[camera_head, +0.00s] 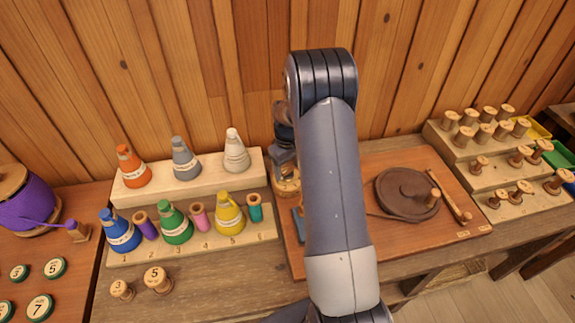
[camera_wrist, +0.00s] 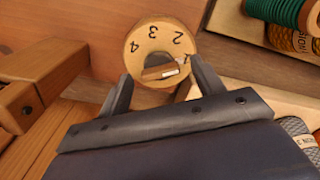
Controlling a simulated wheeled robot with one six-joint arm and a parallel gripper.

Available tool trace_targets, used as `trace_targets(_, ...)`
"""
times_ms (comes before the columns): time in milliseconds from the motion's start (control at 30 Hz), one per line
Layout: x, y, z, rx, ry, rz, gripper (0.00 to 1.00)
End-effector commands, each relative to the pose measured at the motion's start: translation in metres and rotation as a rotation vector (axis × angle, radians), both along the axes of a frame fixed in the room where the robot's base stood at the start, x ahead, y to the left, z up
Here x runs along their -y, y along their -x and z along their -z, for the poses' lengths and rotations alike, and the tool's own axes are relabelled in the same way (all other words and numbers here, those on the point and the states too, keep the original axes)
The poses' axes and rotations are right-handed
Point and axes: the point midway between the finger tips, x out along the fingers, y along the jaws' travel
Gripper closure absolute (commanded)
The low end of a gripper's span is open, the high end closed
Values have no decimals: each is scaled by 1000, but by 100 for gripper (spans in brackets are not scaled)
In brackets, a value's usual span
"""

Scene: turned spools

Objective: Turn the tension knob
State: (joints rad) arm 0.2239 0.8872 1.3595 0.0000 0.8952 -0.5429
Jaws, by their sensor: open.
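The tension knob (camera_wrist: 158,42) is a round, light wooden dial marked 1, 2, 3 and 4, with a raised bar on its face bearing a pale mark. In the wrist view it stands at the top middle, straight ahead of my gripper (camera_wrist: 160,72). My gripper is open, with one finger on each side of the knob's lower part and the bar between them. I cannot tell whether the fingers touch it. In the head view the knob (camera_head: 286,186) is partly hidden under my gripper (camera_head: 284,160), beside my arm.
A tiered wooden stand (camera_head: 120,252) with coloured cones and small spools is left of my arm. A brown board (camera_head: 455,205) with a dark wheel (camera_head: 405,190) and crank lies right. A stepped spool rack (camera_head: 510,205) stands farther right. A plank wall rises behind.

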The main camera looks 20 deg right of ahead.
Motion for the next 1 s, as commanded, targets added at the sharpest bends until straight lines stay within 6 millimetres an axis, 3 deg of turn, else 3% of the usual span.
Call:
trace_targets(267,0,0,1,0,0,0,37)
trace_targets(800,0,0,1,0,0,0,81)
trace_targets(1000,0,0,3,1,1,59,81)
